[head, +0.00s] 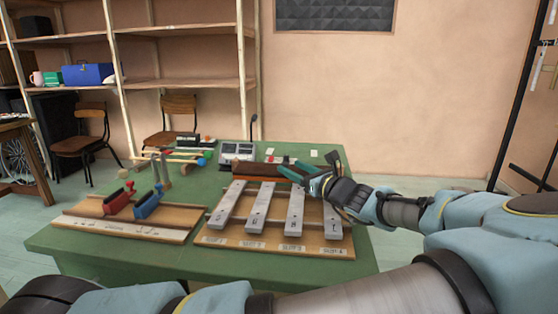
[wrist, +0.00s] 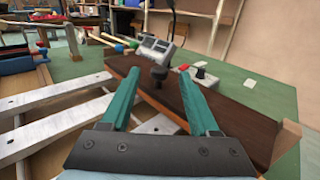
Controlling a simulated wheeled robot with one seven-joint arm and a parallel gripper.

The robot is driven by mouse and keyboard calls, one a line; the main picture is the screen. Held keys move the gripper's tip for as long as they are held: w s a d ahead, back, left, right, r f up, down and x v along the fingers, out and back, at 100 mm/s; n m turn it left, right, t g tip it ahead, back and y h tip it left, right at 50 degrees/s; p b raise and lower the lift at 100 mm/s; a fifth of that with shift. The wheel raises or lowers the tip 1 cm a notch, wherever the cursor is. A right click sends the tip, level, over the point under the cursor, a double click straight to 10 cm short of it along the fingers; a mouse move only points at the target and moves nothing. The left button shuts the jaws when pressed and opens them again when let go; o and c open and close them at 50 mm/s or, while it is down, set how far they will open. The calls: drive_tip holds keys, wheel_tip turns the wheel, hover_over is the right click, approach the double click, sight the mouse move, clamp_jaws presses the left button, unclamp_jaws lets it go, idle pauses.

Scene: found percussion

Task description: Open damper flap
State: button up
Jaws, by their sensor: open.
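The damper flap appears to be the long dark-brown board (head: 255,171) along the back of the metal-bar instrument; it also shows in the wrist view (wrist: 150,97). A black knob (wrist: 158,74) stands on it. My gripper (head: 290,168) is over the right part of the board. Its green fingers are spread with nothing clasped. In the wrist view my gripper (wrist: 160,76) has the knob seen between its fingertips; I cannot tell whether the fingers are around it or short of it. In the head view the knob cannot be made out, and my gripper covers the board's right end.
Several metal bars (head: 260,207) lie on the wooden frame in front of the board. A grey device (head: 237,152) and a small box with a red knob (wrist: 199,76) stand behind it. A red block and a blue block (head: 147,204) sit on a tray at left.

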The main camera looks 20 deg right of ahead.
drive_tip(key=x, duration=0.7)
drive_tip(key=shift+c, duration=0.3)
clamp_jaws()
idle(1.0)
